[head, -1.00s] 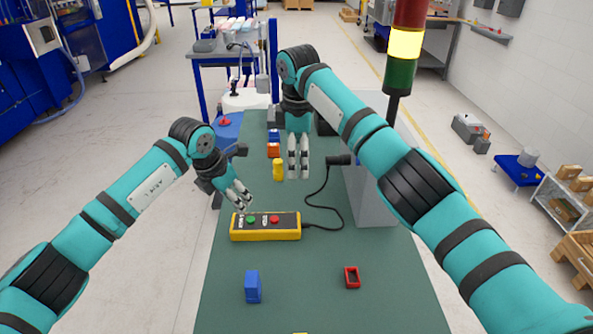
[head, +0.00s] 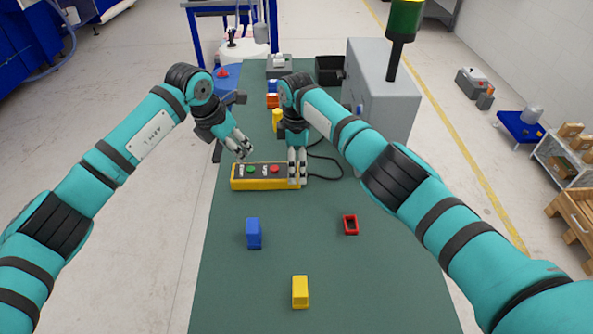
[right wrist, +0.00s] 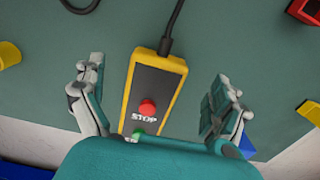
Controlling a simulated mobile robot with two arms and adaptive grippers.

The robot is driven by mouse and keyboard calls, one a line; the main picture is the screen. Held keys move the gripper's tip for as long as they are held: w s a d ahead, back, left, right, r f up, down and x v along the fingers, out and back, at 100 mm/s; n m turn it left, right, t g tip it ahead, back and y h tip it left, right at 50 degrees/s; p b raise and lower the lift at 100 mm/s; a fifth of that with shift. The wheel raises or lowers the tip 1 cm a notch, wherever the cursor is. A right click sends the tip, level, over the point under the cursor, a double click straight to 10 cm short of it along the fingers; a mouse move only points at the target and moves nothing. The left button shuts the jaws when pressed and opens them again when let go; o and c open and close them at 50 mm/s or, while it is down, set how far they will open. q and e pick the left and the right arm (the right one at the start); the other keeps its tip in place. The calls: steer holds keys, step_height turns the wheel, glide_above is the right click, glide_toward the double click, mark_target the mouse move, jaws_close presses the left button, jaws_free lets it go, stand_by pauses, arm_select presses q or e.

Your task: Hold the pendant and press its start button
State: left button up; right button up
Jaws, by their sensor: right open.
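The pendant (head: 258,184) is a yellow box with a dark top, a green button (head: 251,170) and a red button (head: 275,170). It lies on the green table, with a cable at its right end. My right gripper (head: 297,181) is over the pendant's right end. In the right wrist view the open fingers stand on either side of the pendant (right wrist: 175,75), apart from it, with the red STOP button (right wrist: 147,108) between them and the green button (right wrist: 138,133) partly hidden by the gripper body. My left gripper (head: 243,152) is above and behind the pendant's left part; its finger gap is too small to judge.
A blue block (head: 253,233), a red hollow frame (head: 350,224) and a yellow block (head: 300,292) stand on the table (head: 240,290) in front. A grey cabinet (head: 385,90) with a signal tower is at the back right. Several small blocks lie behind the pendant.

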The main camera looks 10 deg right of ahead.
steer(key=shift+f, duration=2.05)
steer(key=shift+w, duration=0.1)
steer(key=c, duration=1.8)
arm_select(q)
jaws_close()
steer(key=shift+w, duration=0.1)
